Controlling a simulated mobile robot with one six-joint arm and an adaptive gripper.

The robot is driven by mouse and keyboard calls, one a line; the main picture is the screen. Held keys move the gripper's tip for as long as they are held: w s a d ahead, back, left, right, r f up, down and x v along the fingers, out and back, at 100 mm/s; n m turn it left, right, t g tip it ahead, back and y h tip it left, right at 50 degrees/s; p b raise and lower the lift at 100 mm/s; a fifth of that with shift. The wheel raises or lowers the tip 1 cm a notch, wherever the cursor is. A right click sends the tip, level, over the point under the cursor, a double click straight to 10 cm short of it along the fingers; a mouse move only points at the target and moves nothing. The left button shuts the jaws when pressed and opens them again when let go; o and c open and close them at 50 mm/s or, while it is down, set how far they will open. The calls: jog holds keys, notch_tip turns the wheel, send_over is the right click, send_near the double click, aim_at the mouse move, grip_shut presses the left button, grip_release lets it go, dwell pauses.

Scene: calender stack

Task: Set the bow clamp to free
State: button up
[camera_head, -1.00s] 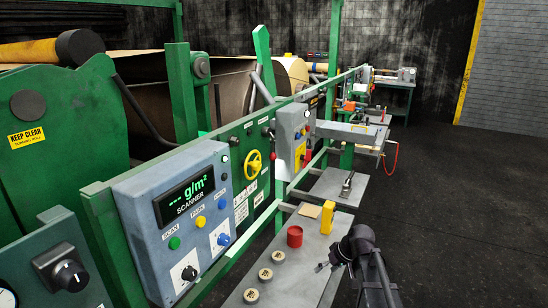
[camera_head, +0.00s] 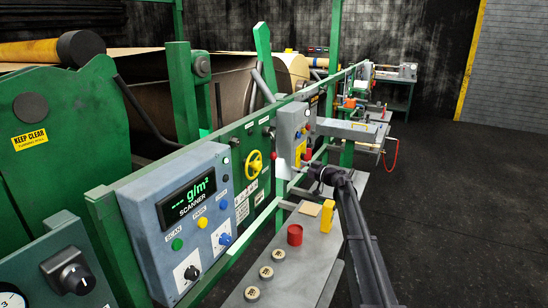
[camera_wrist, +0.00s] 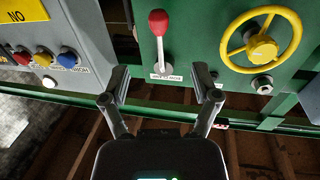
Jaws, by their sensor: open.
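A lever with a red knob (camera_wrist: 158,22) and a pale shaft is mounted on the green panel in the wrist view. I take it for the bow clamp lever, but its small white label (camera_wrist: 165,78) is upside down and hard to read. In that picture the knob points up from the pivot. My gripper (camera_wrist: 162,86) is open and empty, with its fingers on either side of the label and no visible contact with the lever. In the head view my gripper (camera_head: 318,172) is in front of the rail; its fingertips are unclear.
A yellow handwheel (camera_wrist: 262,48) sits right of the lever in the wrist view. A grey button box (camera_wrist: 66,40) is at left. In the head view a grey shelf (camera_head: 300,262) below holds a red cup (camera_head: 295,235), a yellow block (camera_head: 327,216) and several round pieces. The dark floor at right is clear.

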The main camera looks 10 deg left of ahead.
aim_at(273, 157)
jog(key=shift+w+a+r, duration=0.1)
jog(key=shift+w, duration=0.05)
dwell(0.3)
jog(key=x, duration=1.3)
jog(key=shift+w+a, duration=0.15)
jog(key=shift+a, duration=0.05)
grip_shut()
